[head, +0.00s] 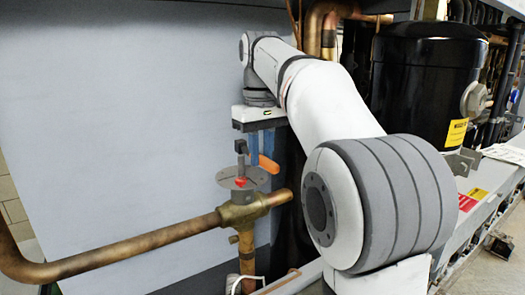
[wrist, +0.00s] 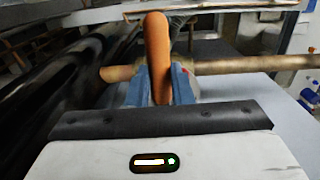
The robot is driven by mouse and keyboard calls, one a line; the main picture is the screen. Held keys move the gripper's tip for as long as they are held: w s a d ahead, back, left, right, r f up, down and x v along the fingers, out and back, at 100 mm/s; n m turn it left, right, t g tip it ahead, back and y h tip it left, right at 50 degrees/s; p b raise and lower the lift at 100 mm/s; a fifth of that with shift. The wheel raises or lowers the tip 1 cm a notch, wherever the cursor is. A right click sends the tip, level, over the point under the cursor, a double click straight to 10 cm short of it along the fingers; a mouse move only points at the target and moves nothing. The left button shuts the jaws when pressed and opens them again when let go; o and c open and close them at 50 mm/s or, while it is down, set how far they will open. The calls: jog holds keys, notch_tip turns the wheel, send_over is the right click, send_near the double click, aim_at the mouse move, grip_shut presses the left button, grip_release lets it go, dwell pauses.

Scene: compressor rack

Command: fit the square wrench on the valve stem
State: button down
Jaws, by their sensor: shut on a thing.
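The wrench's orange handle (head: 268,163) is gripped between the blue fingers of my gripper (head: 262,172). In the wrist view the handle (wrist: 157,50) stands between both fingers (wrist: 160,78). The brass valve (head: 242,212) sits on the copper pipe, with a round grey plate (head: 228,180) and a red mark above it. A thin upright stem (head: 241,167) rises from the plate, with a dark block (head: 241,146) at its top, beside my fingers. I cannot tell whether this block is the wrench head or whether it sits on the stem. The handle hides most of the valve in the wrist view.
A copper pipe (head: 140,248) runs left from the valve, and a vertical pipe drops below it. A large pale panel (head: 110,90) stands behind. A black compressor (head: 425,85) stands at the right, beyond my arm. The space left of the stem looks clear.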

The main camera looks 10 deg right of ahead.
jog(key=c, duration=0.8)
grip_release()
jog(key=shift+r+p, duration=0.75)
jog(key=shift+r, duration=3.25)
